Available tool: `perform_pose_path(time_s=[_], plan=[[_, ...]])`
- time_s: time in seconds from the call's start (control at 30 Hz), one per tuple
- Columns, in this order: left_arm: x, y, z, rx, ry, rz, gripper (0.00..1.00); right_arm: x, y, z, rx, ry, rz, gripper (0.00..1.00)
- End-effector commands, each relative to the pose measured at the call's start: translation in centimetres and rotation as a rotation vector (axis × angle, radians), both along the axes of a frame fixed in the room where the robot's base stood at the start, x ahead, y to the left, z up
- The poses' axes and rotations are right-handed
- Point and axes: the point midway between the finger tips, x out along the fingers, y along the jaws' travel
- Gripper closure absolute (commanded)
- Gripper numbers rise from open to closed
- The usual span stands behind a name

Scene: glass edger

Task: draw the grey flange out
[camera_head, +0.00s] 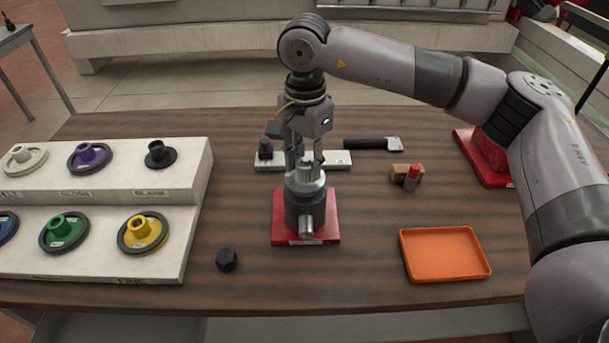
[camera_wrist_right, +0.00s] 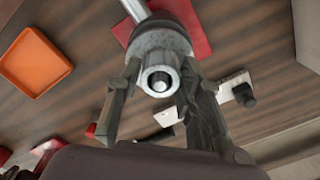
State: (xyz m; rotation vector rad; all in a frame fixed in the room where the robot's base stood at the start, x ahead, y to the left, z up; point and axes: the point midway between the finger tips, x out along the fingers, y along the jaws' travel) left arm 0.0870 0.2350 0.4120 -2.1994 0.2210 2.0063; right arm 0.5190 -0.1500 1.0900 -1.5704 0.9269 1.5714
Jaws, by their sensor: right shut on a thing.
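My right gripper (camera_head: 305,160) points down and is shut on the grey flange (camera_head: 305,178), which sits at the top of a dark grey cylindrical holder (camera_head: 305,208). The holder stands upright on a red base plate (camera_head: 330,222), with a short metal stub at its front. In the right wrist view, the fingers of my right gripper (camera_wrist_right: 159,72) stand on both sides of the flange's hollow round hub (camera_wrist_right: 147,71). A lighter pin end shows inside the bore. How deep the flange sits in the holder is hidden. My left gripper is not in view.
A white stepped rack (camera_head: 100,280) with several coloured flanges stands at the left. A black nut (camera_head: 227,260) lies near the table front. An orange tray (camera_head: 440,276) sits at the right. A black-handled tool (camera_head: 368,144) and a red-capped piece (camera_head: 413,174) lie behind.

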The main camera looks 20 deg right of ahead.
Motion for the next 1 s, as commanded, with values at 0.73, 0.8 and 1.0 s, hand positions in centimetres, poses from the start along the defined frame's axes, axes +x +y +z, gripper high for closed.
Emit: perform_pose_path(time_s=[0.73, 0.8, 1.0], plan=[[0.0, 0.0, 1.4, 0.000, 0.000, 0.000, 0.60, 0.0, 0.1, 2.7, 0.002, -0.002, 0.000, 1.00], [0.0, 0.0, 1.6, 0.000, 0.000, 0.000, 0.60, 0.0, 0.0, 3.0, 0.002, -0.001, 0.000, 1.00], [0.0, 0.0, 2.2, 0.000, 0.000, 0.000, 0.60, 0.0, 0.0, 4.1, 0.001, -0.002, 0.001, 1.00]])
